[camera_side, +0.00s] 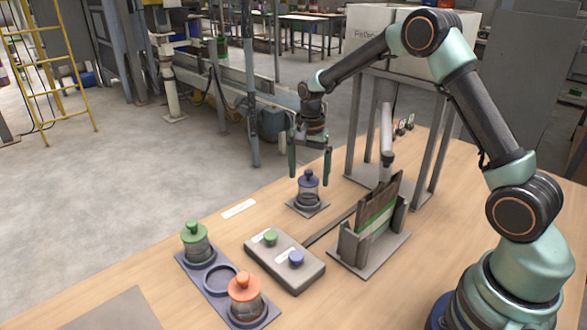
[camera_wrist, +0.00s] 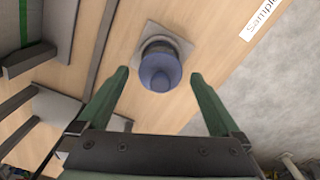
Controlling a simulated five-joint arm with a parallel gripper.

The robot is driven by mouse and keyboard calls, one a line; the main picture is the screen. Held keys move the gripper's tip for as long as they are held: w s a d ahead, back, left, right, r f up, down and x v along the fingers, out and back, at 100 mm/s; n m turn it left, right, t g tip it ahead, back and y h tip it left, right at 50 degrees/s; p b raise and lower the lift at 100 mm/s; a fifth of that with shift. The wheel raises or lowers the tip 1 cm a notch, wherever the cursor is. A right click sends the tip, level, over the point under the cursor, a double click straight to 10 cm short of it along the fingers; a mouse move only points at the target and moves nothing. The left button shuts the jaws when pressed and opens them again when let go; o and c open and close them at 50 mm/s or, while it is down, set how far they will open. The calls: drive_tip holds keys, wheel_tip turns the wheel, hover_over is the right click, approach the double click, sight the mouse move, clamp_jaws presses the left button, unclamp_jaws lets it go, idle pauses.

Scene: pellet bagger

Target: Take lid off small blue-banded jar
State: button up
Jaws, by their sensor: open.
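The small jar (camera_side: 309,196) has a blue lid (camera_side: 309,177) with a knob and stands upright on a square grey plate (camera_side: 294,208). In the wrist view, the blue lid (camera_wrist: 160,71) is seen from above, in front of and between my fingers. My gripper (camera_side: 309,176) points down over the jar, with its green fingers apart. In the wrist view, my gripper (camera_wrist: 158,76) is open and empty, with clear space between each finger and the lid. The side view does not show clearly how far the fingertips are above the lid.
A dark tray (camera_side: 219,280) holds a green-lidded jar (camera_side: 196,243) and an orange-lidded jar (camera_side: 245,297), with an empty round recess between them. A slotted holder (camera_side: 370,235) and the metal stand's leg (camera_side: 353,125) are right of the jar.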

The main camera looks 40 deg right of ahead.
drive_tip(key=c, duration=1.3)
drive_tip(key=shift+r, duration=0.1)
